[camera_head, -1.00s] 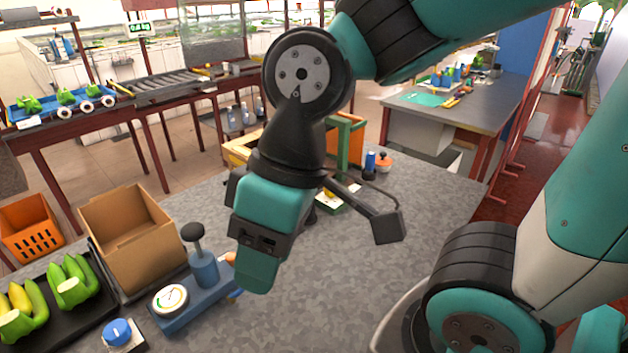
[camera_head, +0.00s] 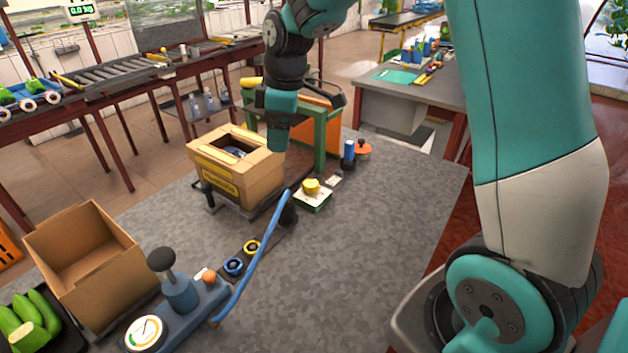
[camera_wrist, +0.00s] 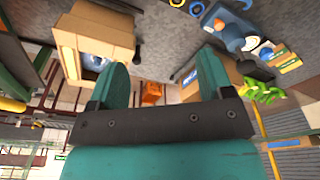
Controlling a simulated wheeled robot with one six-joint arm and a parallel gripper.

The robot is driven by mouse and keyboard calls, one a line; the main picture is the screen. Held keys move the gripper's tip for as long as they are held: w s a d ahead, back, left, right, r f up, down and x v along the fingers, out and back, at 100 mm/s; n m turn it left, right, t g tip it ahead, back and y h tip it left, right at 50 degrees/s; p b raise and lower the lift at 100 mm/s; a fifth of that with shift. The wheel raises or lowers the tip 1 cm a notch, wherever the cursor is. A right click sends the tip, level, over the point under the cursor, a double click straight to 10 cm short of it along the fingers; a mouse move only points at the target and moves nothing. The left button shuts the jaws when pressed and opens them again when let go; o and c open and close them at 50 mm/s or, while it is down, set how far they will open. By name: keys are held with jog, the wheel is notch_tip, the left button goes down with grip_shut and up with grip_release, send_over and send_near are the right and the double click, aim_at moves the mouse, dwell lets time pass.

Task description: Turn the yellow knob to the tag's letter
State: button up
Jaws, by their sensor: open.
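The yellow knob (camera_head: 311,187) sits on a small white and green base on the grey tabletop, right of the labelled cardboard box. A small pale card (camera_head: 333,181) lies just behind it; its writing is too small to read. My gripper (camera_head: 277,143) hangs in the air beside the box, up and left of the knob in the head view. Its two fingers also show in the wrist view (camera_wrist: 163,75), spread apart with nothing between them. I cannot make out the yellow knob in the wrist view, and its pointing direction is unclear.
The labelled cardboard box (camera_head: 262,182) stands close to my gripper. A green frame (camera_head: 320,142), a blue cylinder (camera_head: 349,151) and a red-orange knob (camera_head: 363,148) are behind the yellow knob. A long blue lever (camera_head: 262,250) rises in front. The right tabletop is clear.

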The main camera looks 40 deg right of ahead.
aim_at(311, 183)
jog(key=w+d+f+n+h, duration=0.1)
jog(key=w+d+f, duration=0.3)
jog(key=d, duration=0.3)
jog(key=w+d+f+n, duration=0.1)
jog(key=w+d+f, duration=0.35)
jog(key=d, duration=0.25)
jog(key=f+p, duration=0.2)
jog(key=f, duration=0.3)
jog(key=f+p, duration=0.1)
jog(key=f, duration=0.4)
jog(key=w+f+p, duration=0.1)
jog(key=f+p, duration=0.1)
jog(key=f, duration=0.3)
jog(key=shift+a+f+p, duration=0.15)
jog(key=shift+f+p, duration=0.05)
jog(key=shift+p, duration=0.1)
jog(key=shift+f, duration=0.8)
jog(key=c, duration=0.9)
